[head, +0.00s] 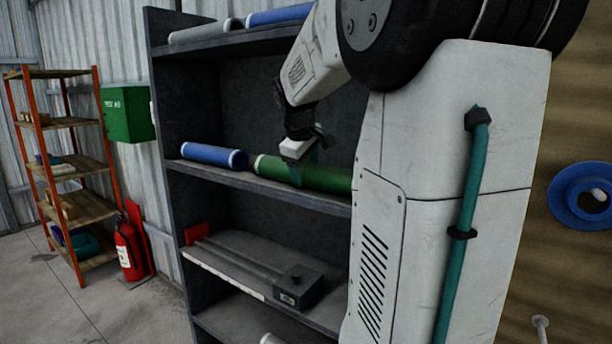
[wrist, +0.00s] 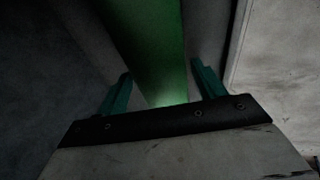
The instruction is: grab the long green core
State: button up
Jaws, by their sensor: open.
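The long green core (head: 328,178) lies on the middle shelf of the dark rack in the head view, with a pale end at its left. My arm hides its right part. My gripper (head: 304,172) is at the core, in front of its left half. In the wrist view the green core (wrist: 146,50) runs up the picture between the two teal fingers of my gripper (wrist: 162,82). The fingers are apart, one on each side of the core, with dark gaps showing. Whether either finger touches it cannot be told.
A blue core (head: 213,155) lies on the same shelf, just left of the green one. The dark rack (head: 168,100) has upper shelf cores, grey (head: 205,31) and blue (head: 280,15). A long grey fixture (head: 262,268) sits on the shelf below. A fire extinguisher (head: 128,250) stands left.

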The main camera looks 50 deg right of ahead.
jog(key=c, duration=1.1)
jog(key=shift+o, duration=0.2)
